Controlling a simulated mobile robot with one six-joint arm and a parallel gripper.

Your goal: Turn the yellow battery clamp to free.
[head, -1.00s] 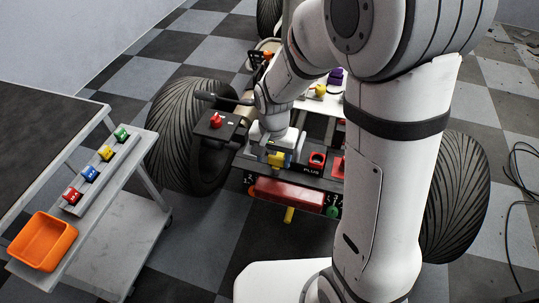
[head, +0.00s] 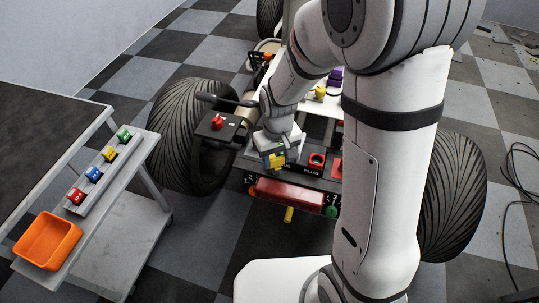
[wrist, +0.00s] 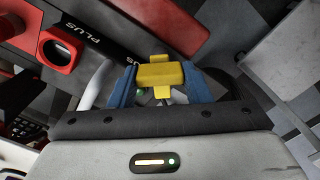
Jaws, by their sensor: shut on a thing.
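The yellow battery clamp (wrist: 160,74) sits between the two blue fingers of my gripper (wrist: 160,84) in the wrist view. The fingers press on its two sides, so my gripper is shut on it. In the head view the clamp (head: 277,161) shows at the front left of the dark battery panel, just below my gripper (head: 274,155). The clamp's underside and whatever it sits on are mostly hidden.
A red ring-shaped part (wrist: 57,48) is beside the PLUS label. A red knob (head: 217,121) stands left of the panel. A large tyre (head: 190,130) is close on the left. A side cart holds an orange bin (head: 47,240) and several coloured blocks.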

